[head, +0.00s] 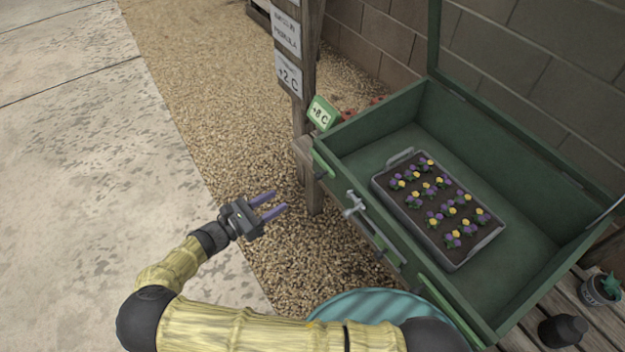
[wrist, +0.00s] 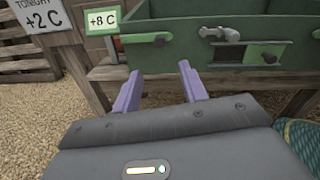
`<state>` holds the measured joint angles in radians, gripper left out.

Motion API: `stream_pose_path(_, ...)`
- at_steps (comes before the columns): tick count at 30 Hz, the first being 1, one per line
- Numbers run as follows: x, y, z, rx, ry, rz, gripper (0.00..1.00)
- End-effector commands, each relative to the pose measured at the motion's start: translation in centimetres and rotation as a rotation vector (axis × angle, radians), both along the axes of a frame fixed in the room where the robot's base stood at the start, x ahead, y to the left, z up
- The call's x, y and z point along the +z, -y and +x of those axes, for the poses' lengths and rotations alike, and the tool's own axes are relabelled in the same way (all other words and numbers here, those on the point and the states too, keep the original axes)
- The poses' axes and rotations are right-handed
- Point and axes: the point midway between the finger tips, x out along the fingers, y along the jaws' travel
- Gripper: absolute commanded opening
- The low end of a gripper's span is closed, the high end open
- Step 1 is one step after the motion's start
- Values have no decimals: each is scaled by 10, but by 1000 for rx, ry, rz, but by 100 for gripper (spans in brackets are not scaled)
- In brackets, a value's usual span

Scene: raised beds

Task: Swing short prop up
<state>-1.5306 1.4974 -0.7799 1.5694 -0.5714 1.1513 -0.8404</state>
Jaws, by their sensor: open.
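A green cold-frame box (head: 372,128) stands at the right with its lid frame (head: 433,38) raised. A short bright green bar (head: 322,163) with a dark knob lies on the box's front wall near its left end; it also shows in the wrist view (wrist: 140,38). A longer light green bar (head: 448,308) is farther right along the front. I cannot tell for sure which is the short prop. A grey metal handle (head: 354,204) sticks out between them. My gripper (head: 278,204) is open and empty, left of the front wall and apart from it; its purple fingers point toward the box.
A tray of purple and yellow flowers (head: 440,262) sits inside the box. A wooden post with signs (head: 303,95) and a green +8 C sign (head: 322,113) stand near the left corner. A teal rounded object (head: 360,305) is below the front. Gravel (head: 215,110) lies open to the left.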

Motion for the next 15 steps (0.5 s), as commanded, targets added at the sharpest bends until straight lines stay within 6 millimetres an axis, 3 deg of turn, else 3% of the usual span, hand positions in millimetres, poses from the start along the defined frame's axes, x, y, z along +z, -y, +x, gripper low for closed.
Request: stream_pose_path(15, -2, 74, 56, -3, 1, -3, 43)
